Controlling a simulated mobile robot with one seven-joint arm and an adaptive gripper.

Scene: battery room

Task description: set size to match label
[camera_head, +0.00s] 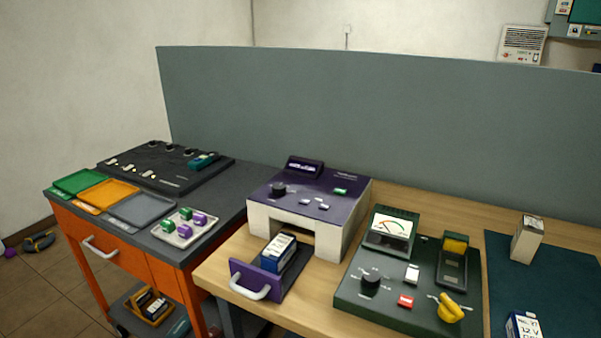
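A purple-and-white machine (309,198) stands on the wooden bench with a black knob (278,188), a small lit display (304,167) and several small buttons. Its drawer (250,281) is pulled out, and a dark blue battery with a white label (279,250) sits in it. A dark green tester (389,296) with a needle meter (390,230) and a black dial (371,282) stands to the right. Markings around both knobs are too small to read. A blue-and-white labelled battery (523,325) is cut off at the bottom edge. My gripper is not in view.
A pale box-shaped battery (527,240) stands on the teal mat (567,284). A yellow lever or clamp (450,308) rises from the tester. The orange cart (122,262) at left carries coloured trays, a black panel (165,166) and a small tray of green and purple blocks (184,229).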

